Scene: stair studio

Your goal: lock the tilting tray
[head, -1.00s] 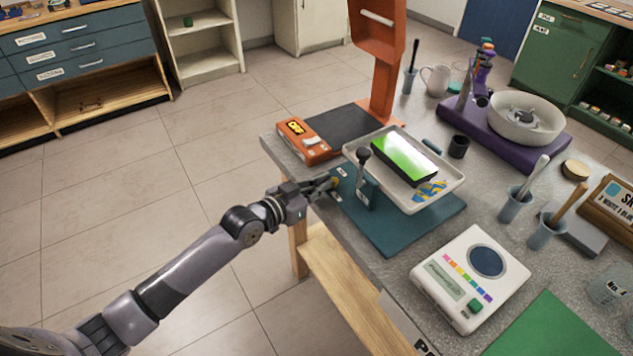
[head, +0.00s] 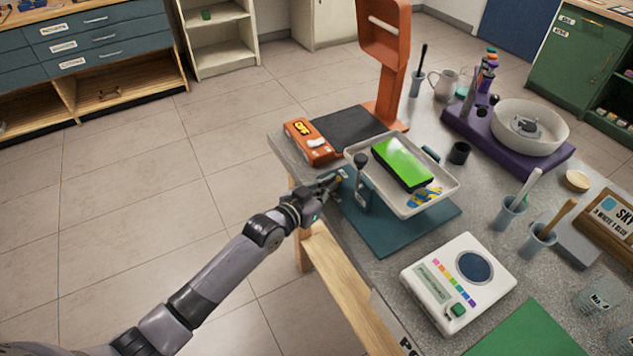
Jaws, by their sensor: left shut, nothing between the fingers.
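The tilting tray (head: 441,207) is a shallow white tray above a teal base plate (head: 395,240) on the bench. It carries a black device with a bright green screen (head: 402,163) and some blue and yellow pieces (head: 425,196). A lever with a dark round knob (head: 361,160) stands upright at the tray's left side, on a teal bracket. My left gripper (head: 335,183) is shut and empty at the left edge of the base, left of the lever. Its fingertips are small and dark, so I cannot tell whether they touch the base. My right gripper is not in view.
An orange box (head: 311,142) lies behind the gripper, beside an orange stand (head: 387,75). A purple device with a white bowl (head: 530,126) and several cups stand to the right. The floor at left is clear.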

